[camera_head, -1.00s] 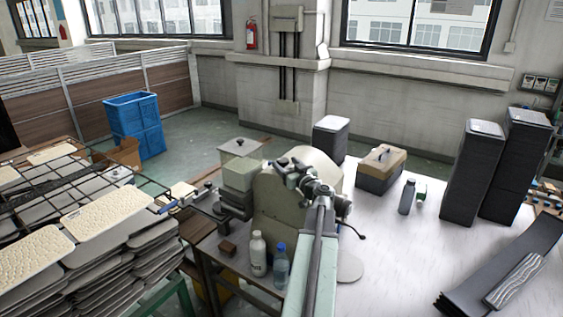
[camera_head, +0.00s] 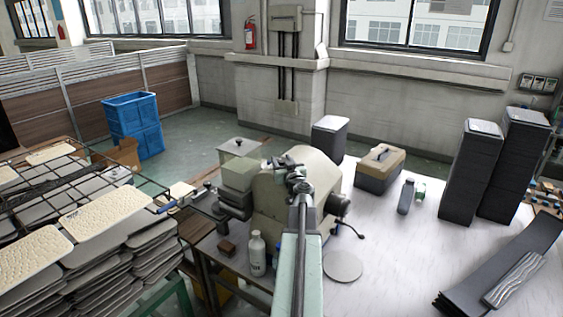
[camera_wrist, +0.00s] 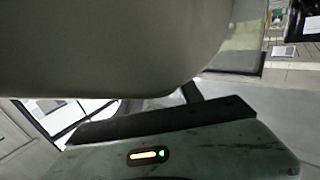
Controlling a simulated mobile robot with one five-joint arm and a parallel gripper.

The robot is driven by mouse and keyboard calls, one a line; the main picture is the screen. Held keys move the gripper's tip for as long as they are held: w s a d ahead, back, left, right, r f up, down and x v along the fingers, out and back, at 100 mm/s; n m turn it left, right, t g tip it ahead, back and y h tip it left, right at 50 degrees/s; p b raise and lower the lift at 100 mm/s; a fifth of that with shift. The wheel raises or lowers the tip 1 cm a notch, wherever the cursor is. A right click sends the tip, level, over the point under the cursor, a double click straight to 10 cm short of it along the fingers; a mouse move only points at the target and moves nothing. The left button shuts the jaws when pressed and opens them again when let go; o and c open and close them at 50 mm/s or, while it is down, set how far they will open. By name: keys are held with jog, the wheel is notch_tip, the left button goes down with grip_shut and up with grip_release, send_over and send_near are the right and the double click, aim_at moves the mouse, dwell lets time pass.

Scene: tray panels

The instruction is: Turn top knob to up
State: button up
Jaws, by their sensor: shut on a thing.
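A beige rounded machine (camera_head: 268,203) stands on the bench in the middle of the head view. My pale green arm reaches up to it from the bottom. My gripper (camera_head: 298,178) is at the upper front of the machine, small and partly hidden by my own wrist. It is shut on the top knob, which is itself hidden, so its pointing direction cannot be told. In the wrist view, a large smooth grey-beige surface (camera_wrist: 110,45) fills the top, very close. Below it is a worn grey-green part with a dark edge and a yellow light.
A grey-white bottle (camera_head: 257,254) stands left of my arm. A toolbox (camera_head: 380,170), a dark bottle (camera_head: 406,197) and tall dark stacks (camera_head: 472,175) stand on the white table at right. A rack of trays (camera_head: 95,222) fills the left. The white table's middle is fairly clear.

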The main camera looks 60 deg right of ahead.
jog(key=shift+m+g+h, duration=0.5)
jog(key=shift+g+h, duration=0.1)
jog(key=o, duration=1.3)
jog(key=shift+o, duration=0.2)
